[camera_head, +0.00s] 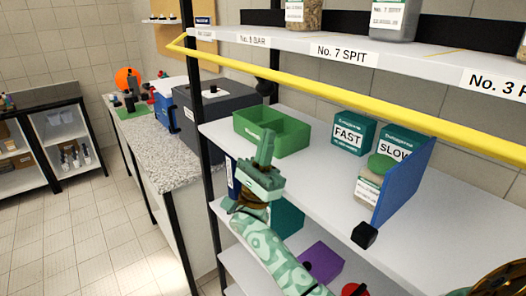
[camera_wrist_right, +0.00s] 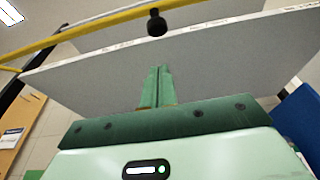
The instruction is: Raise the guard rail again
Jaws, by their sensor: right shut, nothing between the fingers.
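The yellow guard rail (camera_head: 330,88) runs along the front of the upper shelf in the head view, just below its labelled edge. It also crosses the top left of the right wrist view (camera_wrist_right: 115,18). A black knob (camera_head: 263,86) shows at the rail, and again in the wrist view (camera_wrist_right: 157,22). My right gripper (camera_head: 267,135) points upward below the rail, in front of the middle shelf. Its fingers (camera_wrist_right: 157,70) are together with nothing between them, apart from the knob. My left gripper is not in view.
The middle shelf (camera_head: 310,165) holds a green divided tray (camera_head: 283,143), FAST (camera_head: 349,132) and SLOW (camera_head: 395,148) boxes, a jar (camera_head: 368,190) and a blue panel (camera_head: 403,182). Another black knob (camera_head: 365,235) is at its front edge. Labelled jars stand on the upper shelf (camera_head: 285,41).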

